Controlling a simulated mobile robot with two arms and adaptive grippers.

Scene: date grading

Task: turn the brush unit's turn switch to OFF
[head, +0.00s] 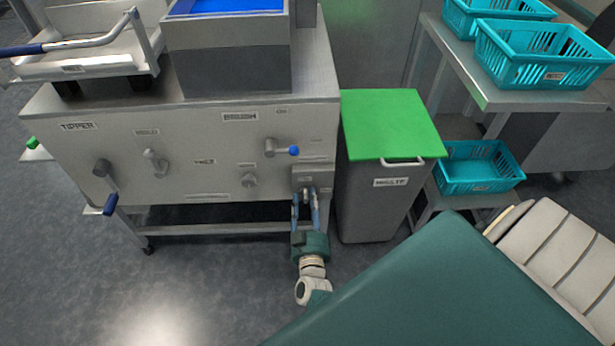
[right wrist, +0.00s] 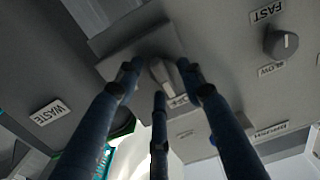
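The brush unit's turn switch sits on a grey box (head: 304,173) low at the right end of the machine front, under the BRUSH sign (head: 240,117). In the right wrist view its grey knob (right wrist: 163,75) stands on the box's plate (right wrist: 135,42), with a small partly hidden label beside it. My right gripper (head: 307,194) reaches up to the switch from below. In the right wrist view its dark fingers (right wrist: 160,80) stand around the knob, spread, with a gap visible at the left; contact is unclear. The knob's set position is not readable. My left gripper is not in view.
A speed knob marked FAST and SLOW (right wrist: 281,43) is close by. A lever with a blue tip (head: 282,149) sticks out above the box. A grey waste bin with a green lid (head: 390,122) stands right of the machine. Teal crates (head: 545,55) are at the right.

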